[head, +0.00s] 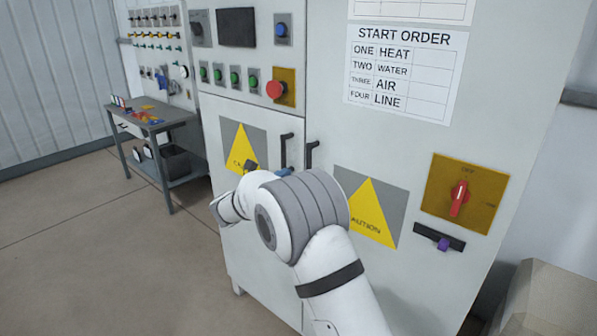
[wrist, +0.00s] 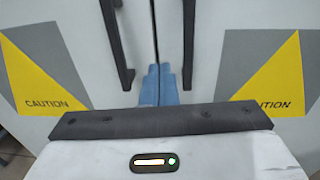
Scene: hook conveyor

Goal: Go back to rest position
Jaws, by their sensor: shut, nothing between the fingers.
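My gripper (wrist: 160,70) is in the wrist view, its two blue fingers together at the middle with nothing between them. It points at the seam between two closed cabinet doors. The left black door handle (wrist: 117,42) and the right one (wrist: 189,45) stand on either side of the fingers. In the head view my white arm bends in front of the cabinet (head: 212,130), and a bit of blue fingertip (head: 284,172) shows just below the left handle (head: 286,150). Most of the gripper is hidden behind the arm there. I cannot tell whether the fingers touch the doors.
The cabinet carries a red emergency button (head: 276,90), a red rotary switch (head: 460,198) marked OFF at the top, and a start order sheet (head: 404,72). A grey side table (head: 180,114) with small coloured items stands at left. Open floor (head: 100,240) lies at lower left.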

